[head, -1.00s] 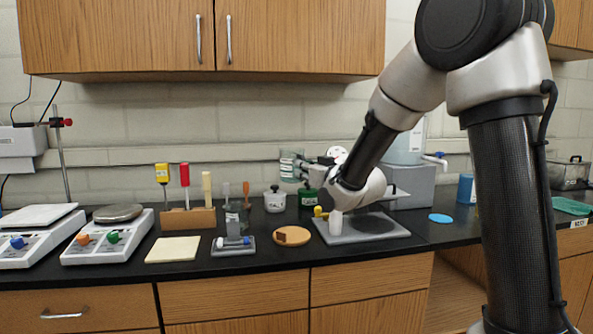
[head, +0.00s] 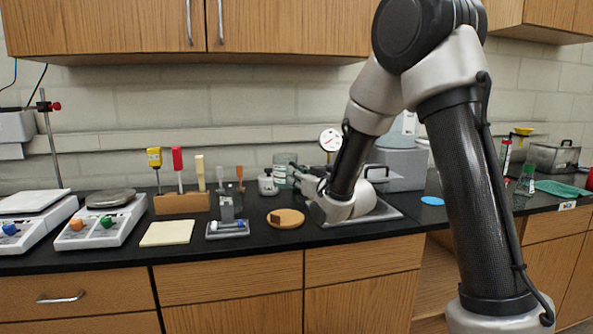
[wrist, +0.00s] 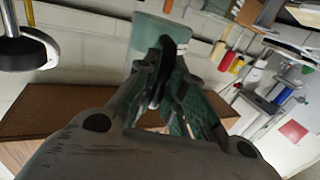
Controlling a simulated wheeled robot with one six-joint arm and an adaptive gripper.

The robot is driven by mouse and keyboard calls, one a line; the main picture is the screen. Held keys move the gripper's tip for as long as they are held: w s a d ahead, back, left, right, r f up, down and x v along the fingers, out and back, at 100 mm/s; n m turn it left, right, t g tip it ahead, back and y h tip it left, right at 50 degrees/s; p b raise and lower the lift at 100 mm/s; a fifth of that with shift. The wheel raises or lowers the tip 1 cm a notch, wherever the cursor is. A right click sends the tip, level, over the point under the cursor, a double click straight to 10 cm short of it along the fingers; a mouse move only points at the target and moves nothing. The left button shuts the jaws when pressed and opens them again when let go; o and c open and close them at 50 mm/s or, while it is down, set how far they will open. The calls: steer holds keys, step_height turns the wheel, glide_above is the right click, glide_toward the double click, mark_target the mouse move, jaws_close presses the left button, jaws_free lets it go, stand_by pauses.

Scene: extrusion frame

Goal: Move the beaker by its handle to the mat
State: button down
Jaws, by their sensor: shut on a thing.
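The beaker (head: 280,169) is clear, greenish glass with pale markings. In the head view it shows behind a small white lidded pot, left of my gripper (head: 299,172). In the wrist view the beaker (wrist: 158,33) is just past my fingertips (wrist: 172,78). The fingers are shut on its handle side; the handle itself is mostly hidden between them. I cannot tell whether its base touches the bench.
The lidded pot (head: 267,184), a round wooden board (head: 286,218) and a small grey tray (head: 227,232) stand left of my arm. A larger grey plate (head: 375,214) lies partly under it. A tool block (head: 182,203) and scales (head: 105,226) are farther left.

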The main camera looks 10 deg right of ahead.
steer(key=shift+f, duration=4.8)
steer(key=shift+f, duration=0.6)
steer(key=c, duration=1.4)
jaws_free()
steer(key=shift+c, duration=0.2)
step_height(320, 180, up, 10)
steer(key=shift+f, duration=0.15)
steer(key=s+d+r+m+g+h, duration=0.1)
steer(key=s+d+r+g+h, duration=0.2)
steer(key=s+d, duration=0.45)
steer(key=s+d+m+g+h, duration=0.1)
steer(key=s+d+g, duration=0.2)
steer(key=s, duration=0.8)
steer(key=s+d+f+m+g+h, duration=0.1)
steer(key=s+d+g, duration=0.2)
steer(key=s, duration=0.8)
steer(key=s+d+f+m+g+h, duration=0.1)
steer(key=s+d+g, duration=0.2)
steer(key=s, duration=0.8)
steer(key=shift+s+d+f, duration=0.2)
steer(key=shift+s+d, duration=0.1)
steer(key=shift+d, duration=0.05)
